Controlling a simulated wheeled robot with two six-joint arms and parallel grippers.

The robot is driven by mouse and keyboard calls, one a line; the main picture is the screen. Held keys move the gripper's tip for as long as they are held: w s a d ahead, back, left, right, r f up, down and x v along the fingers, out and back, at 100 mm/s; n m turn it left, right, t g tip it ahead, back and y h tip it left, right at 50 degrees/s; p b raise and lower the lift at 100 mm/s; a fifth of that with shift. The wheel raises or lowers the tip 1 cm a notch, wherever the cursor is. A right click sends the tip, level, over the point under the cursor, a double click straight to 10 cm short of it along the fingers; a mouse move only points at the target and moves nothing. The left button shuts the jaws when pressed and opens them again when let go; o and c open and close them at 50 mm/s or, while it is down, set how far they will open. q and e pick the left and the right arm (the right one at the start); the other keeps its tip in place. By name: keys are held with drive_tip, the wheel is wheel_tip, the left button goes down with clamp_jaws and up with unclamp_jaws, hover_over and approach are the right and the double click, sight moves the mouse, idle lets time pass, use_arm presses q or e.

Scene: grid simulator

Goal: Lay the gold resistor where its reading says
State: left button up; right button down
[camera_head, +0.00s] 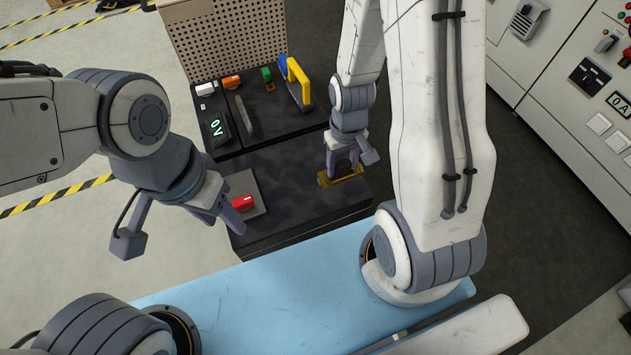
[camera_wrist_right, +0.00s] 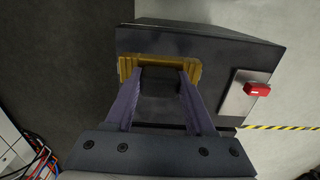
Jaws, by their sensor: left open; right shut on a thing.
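The gold resistor (camera_head: 349,179) is between the fingers of my right gripper (camera_head: 343,165), over the right part of the dark front bench. It also shows in the right wrist view (camera_wrist_right: 126,68), spanning between the two fingertips. I cannot tell whether it touches the bench top. A red block (camera_head: 242,203) lies on a grey plate (camera_head: 252,184) at the bench's left; both show in the right wrist view. My left gripper (camera_head: 236,212) is open and empty in front of that plate.
A perforated panel (camera_head: 225,35) rises behind. A control cabinet (camera_head: 570,80) stands right. The front bench's middle (camera_head: 290,205) is clear.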

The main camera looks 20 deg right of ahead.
drive_tip(key=shift+s+f, duration=0.1)
drive_tip(key=shift+f, duration=0.3)
drive_tip(key=shift+f+b, duration=0.1)
drive_tip(key=shift+b, duration=0.25)
drive_tip(key=b, duration=0.2)
hover_over(315, 171)
wheel_tip(315, 171, down, 7)
drive_tip(key=shift+r, duration=0.2)
use_arm(q)
drive_tip(key=shift+f+b, duration=0.35)
drive_tip(key=shift+f, duration=1.85)
use_arm(e)
drive_tip(key=shift+f, duration=2)
drive_tip(key=shift+f, duration=0.1)
drive_tip(key=shift+c, duration=1.2)
unclamp_jaws()
use_arm(q)
drive_tip(key=shift+f, duration=0.1)
